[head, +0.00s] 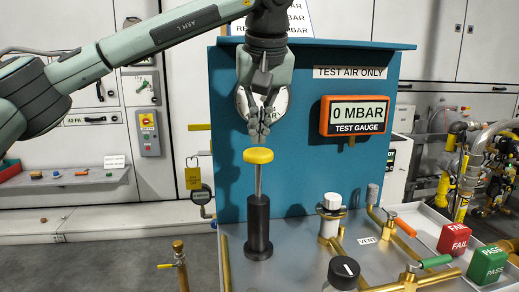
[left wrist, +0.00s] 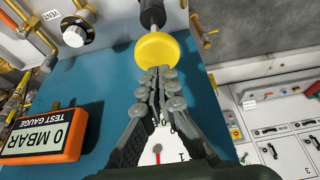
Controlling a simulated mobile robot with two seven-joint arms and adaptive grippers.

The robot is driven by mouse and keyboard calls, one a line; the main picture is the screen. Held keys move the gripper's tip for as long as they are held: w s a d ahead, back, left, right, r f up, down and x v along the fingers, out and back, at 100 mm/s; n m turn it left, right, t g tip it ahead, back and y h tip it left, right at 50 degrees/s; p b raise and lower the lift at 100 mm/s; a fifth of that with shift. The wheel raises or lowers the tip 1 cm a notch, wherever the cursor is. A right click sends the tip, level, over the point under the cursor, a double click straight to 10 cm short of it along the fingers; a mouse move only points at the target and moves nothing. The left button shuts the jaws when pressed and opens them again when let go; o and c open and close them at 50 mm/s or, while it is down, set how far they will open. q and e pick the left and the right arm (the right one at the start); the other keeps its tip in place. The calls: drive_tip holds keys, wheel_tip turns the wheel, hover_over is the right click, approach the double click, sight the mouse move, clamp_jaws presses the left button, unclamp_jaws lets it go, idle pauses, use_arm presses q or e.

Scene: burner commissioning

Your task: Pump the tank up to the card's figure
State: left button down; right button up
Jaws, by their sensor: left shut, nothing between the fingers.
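The hand pump (head: 258,225) stands upright on the bench, a black cylinder with a steel rod and a round yellow knob (head: 258,156) raised on top. My left gripper (head: 259,137) points down just above the knob, fingers shut and empty. In the left wrist view the closed fingertips (left wrist: 158,74) lie at the edge of the yellow knob (left wrist: 157,50); I cannot tell if they touch. The orange test gauge (head: 355,116) reads 0 MBAR. The card (head: 297,18) at the top is partly hidden by my arm; only "MBAR" lines show. My right gripper is not in view.
A round dial (head: 242,104) sits behind my gripper on the blue panel (head: 300,160). Right of the pump are a white-capped valve (head: 332,205), a black knob (head: 344,270), orange-handled (head: 405,228) and green-handled (head: 436,261) valves, and FAIL (head: 454,238) and PASS (head: 487,264) blocks.

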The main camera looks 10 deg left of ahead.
use_arm(q)
wheel_tip(320, 180, up, 6)
idle(0.6)
